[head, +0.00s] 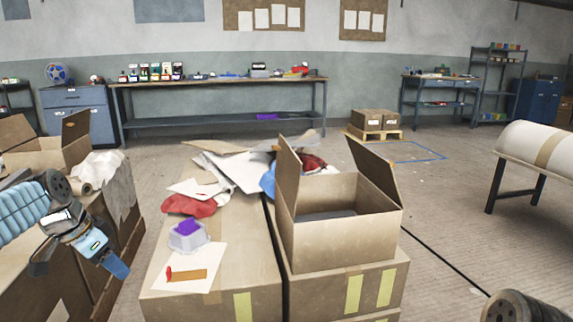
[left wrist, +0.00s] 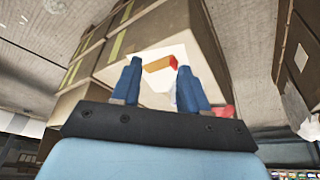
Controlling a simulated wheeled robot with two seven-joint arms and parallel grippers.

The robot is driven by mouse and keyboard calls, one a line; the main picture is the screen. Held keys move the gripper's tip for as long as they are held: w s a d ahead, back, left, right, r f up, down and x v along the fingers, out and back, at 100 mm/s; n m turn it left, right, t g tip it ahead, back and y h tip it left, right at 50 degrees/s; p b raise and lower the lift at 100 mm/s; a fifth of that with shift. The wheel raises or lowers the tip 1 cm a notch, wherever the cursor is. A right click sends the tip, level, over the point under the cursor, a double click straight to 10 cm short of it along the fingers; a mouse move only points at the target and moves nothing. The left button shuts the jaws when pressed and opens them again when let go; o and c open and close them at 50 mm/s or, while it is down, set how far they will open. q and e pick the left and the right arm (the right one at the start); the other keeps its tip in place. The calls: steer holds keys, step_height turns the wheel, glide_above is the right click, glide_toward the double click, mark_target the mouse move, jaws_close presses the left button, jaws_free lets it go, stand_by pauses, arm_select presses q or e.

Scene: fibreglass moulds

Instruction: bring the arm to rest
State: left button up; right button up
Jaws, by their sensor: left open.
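My left gripper (head: 80,268) hangs at the left of the head view, beside the left edge of the middle cardboard boxes and apart from them. Its jaws are open and nothing is between them. In the left wrist view the two blue fingers (left wrist: 158,78) stand apart. Beyond them show a white sheet (left wrist: 165,62) and a brown strip with a red end (left wrist: 163,63). In the head view that strip (head: 188,274) lies on the sheet (head: 205,262) on a box top. My right gripper is not in view; a dark arm part of mine shows at the lower right.
A clear tub with a purple thing (head: 187,234), a red cloth (head: 190,205) and white sheets (head: 240,170) lie on the box (head: 225,285). An open carton (head: 340,240) stands to the right. More boxes (head: 110,225) stand at the left.

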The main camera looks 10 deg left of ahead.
arm_select(q)
steer(key=w+d+f+n, duration=0.1)
steer(key=d+f, duration=0.3)
steer(key=f, duration=0.4)
steer(key=w+d+f+n+g+p, duration=0.1)
steer(key=w+d+f, duration=0.1)
steer(key=d+f, duration=0.45)
steer(key=w+d+f+n, duration=0.1)
steer(key=d+f, duration=0.2)
steer(key=f, duration=0.7)
steer(key=s+d+f+n+g+h+p, duration=0.1)
steer(key=s+d+f+n+g+p, duration=0.1)
steer(key=s+d+f, duration=1.4)
steer(key=shift+s+f+n+h, duration=0.4)
steer(key=shift+s+f+n, duration=0.25)
steer(key=shift+s+n, duration=0.35)
steer(key=shift+d, duration=0.1)
